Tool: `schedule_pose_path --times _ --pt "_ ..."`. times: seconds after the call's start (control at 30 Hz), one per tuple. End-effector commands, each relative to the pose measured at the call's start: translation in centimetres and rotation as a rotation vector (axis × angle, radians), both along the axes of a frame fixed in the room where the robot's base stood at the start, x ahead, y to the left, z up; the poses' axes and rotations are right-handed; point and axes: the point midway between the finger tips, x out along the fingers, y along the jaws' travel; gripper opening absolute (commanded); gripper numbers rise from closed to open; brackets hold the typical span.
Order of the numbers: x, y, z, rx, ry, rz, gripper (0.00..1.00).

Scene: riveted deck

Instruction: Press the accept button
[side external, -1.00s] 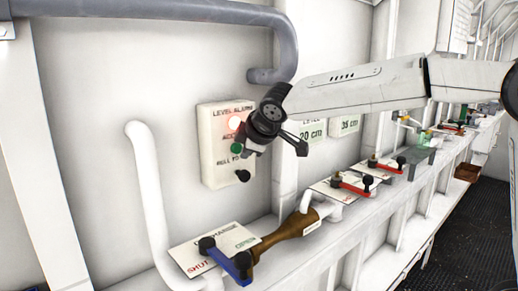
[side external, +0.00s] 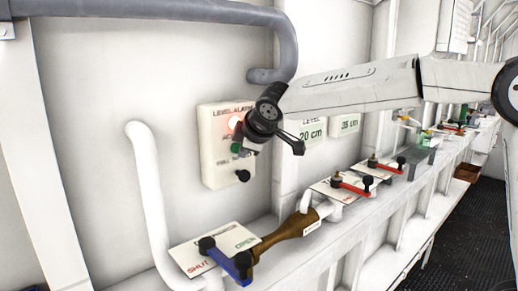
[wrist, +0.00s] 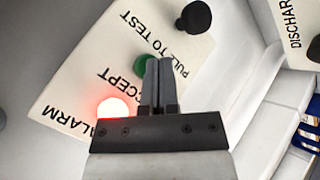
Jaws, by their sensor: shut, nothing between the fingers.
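The white level alarm panel (side external: 210,166) is on the wall and also shows in the wrist view (wrist: 75,92). Its red lamp (side external: 235,121) glows at the top. The green accept button (side external: 235,148) is below the lamp; in the wrist view the green button (wrist: 142,66) is partly hidden behind my fingers. A black pull-to-test knob (side external: 243,176) is lowest. My gripper (wrist: 158,60) is shut and empty, its fingertips overlapping the green button's edge in the wrist view. I cannot tell whether they touch it.
Below the panel, a ledge carries a plate marked shut and open (side external: 190,258) with a blue-handled valve (side external: 236,266). A white pipe (side external: 148,190) rises at left; a grey pipe (side external: 285,45) bends above. Red-handled valves (side external: 350,187) stand farther right.

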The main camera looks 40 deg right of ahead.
Motion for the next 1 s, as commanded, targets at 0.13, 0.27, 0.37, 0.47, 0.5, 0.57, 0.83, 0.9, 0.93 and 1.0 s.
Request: schedule_pose_path --times 0.13,0.27,0.37,0.47,0.5,0.57,0.83,0.9,0.93,1.0 --pt "0.13 0.00 -0.01 0.000 0.000 0.000 0.00" --pt "0.24 -0.01 -0.03 -0.001 0.001 -0.001 0.00" --pt "0.32 -0.01 -0.04 0.000 0.001 0.000 0.00" --pt "0.41 -0.01 -0.05 0.000 0.001 0.000 0.00" --pt "0.44 -0.01 -0.05 0.000 0.001 0.000 0.00" --pt "0.50 -0.01 -0.04 0.000 0.001 0.000 0.00" --pt "0.73 -0.01 0.00 0.000 0.000 0.000 0.00" --pt "0.79 -0.01 0.02 0.000 0.000 0.000 0.00" --pt "0.82 -0.01 0.01 0.000 0.000 0.000 0.00" --pt "0.88 -0.01 0.03 -0.001 -0.001 0.000 0.00"
